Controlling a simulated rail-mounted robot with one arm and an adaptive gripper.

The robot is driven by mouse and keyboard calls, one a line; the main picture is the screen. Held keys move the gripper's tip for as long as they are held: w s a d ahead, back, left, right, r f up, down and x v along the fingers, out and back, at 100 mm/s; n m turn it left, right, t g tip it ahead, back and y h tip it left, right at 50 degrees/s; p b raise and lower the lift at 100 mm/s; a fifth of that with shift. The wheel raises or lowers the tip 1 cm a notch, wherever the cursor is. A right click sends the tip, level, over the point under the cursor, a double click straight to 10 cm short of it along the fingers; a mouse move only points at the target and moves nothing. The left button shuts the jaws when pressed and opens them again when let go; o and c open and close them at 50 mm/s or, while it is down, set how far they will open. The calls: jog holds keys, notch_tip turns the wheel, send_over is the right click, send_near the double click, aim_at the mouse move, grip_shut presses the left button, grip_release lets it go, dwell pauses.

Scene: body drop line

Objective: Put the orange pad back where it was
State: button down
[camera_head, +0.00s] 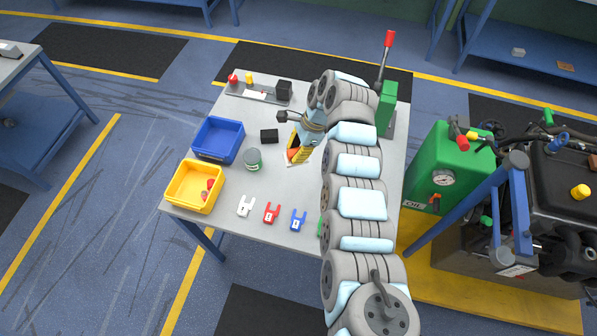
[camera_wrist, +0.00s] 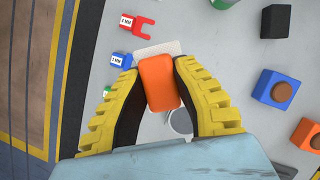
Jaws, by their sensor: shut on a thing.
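The orange pad (camera_wrist: 161,84) is gripped between the two yellow fingers of my gripper (camera_wrist: 157,72) in the wrist view. In the head view the pad (camera_head: 291,155) shows as a small orange patch at the fingertips of my gripper (camera_head: 296,150), over the middle of the grey table (camera_head: 290,198). A pale flat plate (camera_wrist: 158,49) shows beneath and beyond the pad. I cannot tell whether the pad touches it. A grey round shape (camera_wrist: 181,122) is partly hidden behind the right finger.
A green-grey can (camera_head: 253,160), a black block (camera_head: 269,136), a blue bin (camera_head: 218,140) and a yellow bin (camera_head: 194,187) stand left of my gripper. White (camera_head: 245,206), red (camera_head: 271,212) and blue (camera_head: 298,219) forked shims lie along the front. A green lever press (camera_head: 387,106) stands back right.

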jog(key=s+d+f+m+t+b, duration=0.2)
jog(key=s+d+f+m+b, duration=0.15)
jog(key=d+f+m, duration=0.4)
jog(key=shift+n, duration=0.55)
jog(key=shift+w+a+f+b, duration=0.95)
jog(key=shift+w+f+b, duration=0.55)
jog(key=shift+b, duration=0.95)
jog(key=shift+w+a+f+b, duration=1.05)
jog(key=shift+w+b, duration=0.7)
jog(key=shift+b, duration=0.65)
jog(key=shift+w+a+f+b, duration=0.85)
jog(key=shift+w+f+b, duration=0.7)
jog(key=shift+b, duration=0.9)
jog(key=shift+w, duration=0.3)
jog(key=shift+w+a+f, duration=0.1)
jog(key=shift+f, duration=0.25)
jog(key=shift+w+a+f+b, duration=0.2)
jog(key=shift+w+f+b, duration=0.35)
jog(key=shift+f+b, duration=0.3)
jog(key=shift+w, duration=0.1)
jog(key=shift+w+a+b, duration=0.1)
jog(key=shift+a+b, duration=0.05)
jog(key=shift+b, duration=0.3)
jog(key=shift+w+f+b, duration=0.1)
jog(key=shift+f+b, duration=1.1)
jog(key=shift+f, duration=0.45)
